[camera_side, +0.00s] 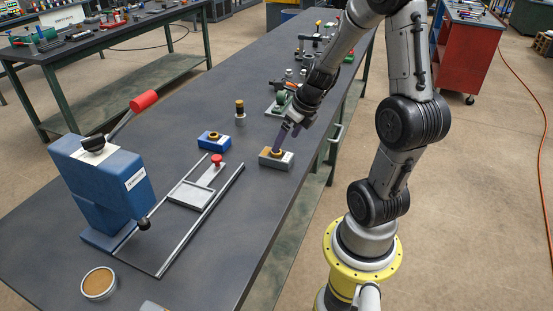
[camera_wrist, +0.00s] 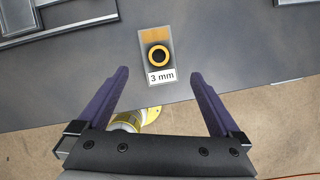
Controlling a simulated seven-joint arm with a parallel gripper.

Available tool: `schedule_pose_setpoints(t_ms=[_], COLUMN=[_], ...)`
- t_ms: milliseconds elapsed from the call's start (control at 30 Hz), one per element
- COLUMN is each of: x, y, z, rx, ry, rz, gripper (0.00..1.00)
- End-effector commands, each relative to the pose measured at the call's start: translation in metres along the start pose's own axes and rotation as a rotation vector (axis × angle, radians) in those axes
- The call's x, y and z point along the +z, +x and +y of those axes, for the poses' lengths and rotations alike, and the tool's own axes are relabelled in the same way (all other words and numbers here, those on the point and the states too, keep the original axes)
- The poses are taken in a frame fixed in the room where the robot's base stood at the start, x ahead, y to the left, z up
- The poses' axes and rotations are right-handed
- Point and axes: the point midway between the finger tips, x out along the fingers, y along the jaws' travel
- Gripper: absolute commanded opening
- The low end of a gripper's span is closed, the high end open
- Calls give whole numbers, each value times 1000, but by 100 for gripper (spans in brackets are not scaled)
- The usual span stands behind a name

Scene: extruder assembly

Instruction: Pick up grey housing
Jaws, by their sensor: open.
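The grey housing (camera_side: 276,160) is a small block with an orange top part and a dark ringed hole. It sits on the dark workbench near its right edge in the side view. In the wrist view the housing (camera_wrist: 159,66) shows a "3 mm" label and lies beyond and between my fingertips. My gripper (camera_side: 290,132) is just above the housing in the side view, pointing down at it. In the wrist view my gripper (camera_wrist: 158,75) has its two purple fingers wide apart with nothing between them. I cannot tell the exact height gap.
A blue block (camera_side: 213,141) with a similar ring sits to the left of the housing. A railed slide with a red knob (camera_side: 217,159) and a blue press (camera_side: 105,185) stand farther left. A dark-topped cylinder (camera_side: 240,112) and green parts (camera_side: 279,104) stand behind.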

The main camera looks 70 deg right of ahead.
Motion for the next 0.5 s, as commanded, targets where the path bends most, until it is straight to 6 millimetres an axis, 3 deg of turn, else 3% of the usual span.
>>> schedule_pose_setpoints(t_ms=[100,500], x=[1,2], y=[16,45], z=[1,3], rx=[3,2], ry=[-1,-2], rz=[0,1], gripper=[100,100])
